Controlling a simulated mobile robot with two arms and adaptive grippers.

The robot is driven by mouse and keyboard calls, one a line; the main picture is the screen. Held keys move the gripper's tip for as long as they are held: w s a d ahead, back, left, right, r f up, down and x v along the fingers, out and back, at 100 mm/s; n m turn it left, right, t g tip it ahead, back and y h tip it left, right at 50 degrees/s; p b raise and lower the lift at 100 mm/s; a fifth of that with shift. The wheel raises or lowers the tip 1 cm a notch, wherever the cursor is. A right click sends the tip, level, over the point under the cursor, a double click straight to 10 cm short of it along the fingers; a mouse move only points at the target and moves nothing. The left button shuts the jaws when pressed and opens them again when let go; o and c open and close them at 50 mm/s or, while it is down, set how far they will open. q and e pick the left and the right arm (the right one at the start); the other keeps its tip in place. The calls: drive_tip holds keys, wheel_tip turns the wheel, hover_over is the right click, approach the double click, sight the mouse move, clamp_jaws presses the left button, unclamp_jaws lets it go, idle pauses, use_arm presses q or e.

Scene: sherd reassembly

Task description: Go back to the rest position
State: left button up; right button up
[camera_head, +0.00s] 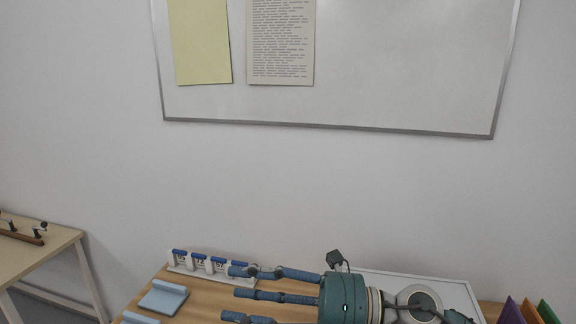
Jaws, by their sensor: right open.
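My right gripper (240,293) comes in from the right at the bottom of the head view. Its blue fingers point left and are spread open, with nothing seen between them. It is over the wooden table (207,289), and its upper finger overlaps the right end of a rack in the picture. My left gripper is not in view. No sherd can be made out.
A white rack (186,271) with blue-topped, numbered holders stands at the table's back. Light-blue pieces (163,298) lie at the front left. A white panel (455,291) is behind my arm; coloured folders (530,311) stand right. A side table (50,258) is left.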

drive_tip(key=w+d+r+m+t+h, duration=0.2)
drive_tip(key=w+d+m+t, duration=0.25)
drive_tip(key=m+t, duration=0.45)
drive_tip(key=w+d+r+m+t+h, duration=0.25)
drive_tip(key=d+m+t, duration=0.35)
drive_tip(key=m, duration=0.5)
drive_tip(key=d+f+m+g+h, duration=0.1)
drive_tip(key=d+f+m+h, duration=0.6)
drive_tip(key=f, duration=0.3)
drive_tip(key=d+f+m+g+h, duration=0.1)
drive_tip(key=d+f+m+h, duration=0.5)
drive_tip(key=f+m, duration=0.35)
drive_tip(key=s+d+f+m+g, duration=0.25)
drive_tip(key=s+f+g, duration=0.35)
drive_tip(key=s+f, duration=0.65)
drive_tip(key=s+d+f+m+g, duration=0.1)
drive_tip(key=s+f+m+g, duration=0.2)
drive_tip(key=s+f+g, duration=0.85)
drive_tip(key=s+f+t, duration=0.2)
drive_tip(key=s+f, duration=0.1)
drive_tip(key=f, duration=1)
drive_tip(key=s+f+t, duration=0.3)
drive_tip(key=f, duration=0.9)
drive_tip(key=s+d+f+g, duration=0.1)
drive_tip(key=s+d+f, duration=0.2)
drive_tip(key=s+f, duration=1.2)
drive_tip(key=shift+s+d+f+n+g+b, duration=0.15)
drive_tip(key=shift+s+n+g+b, duration=0.2)
drive_tip(key=shift+s, duration=0.5)
drive_tip(key=shift+h, duration=0.25)
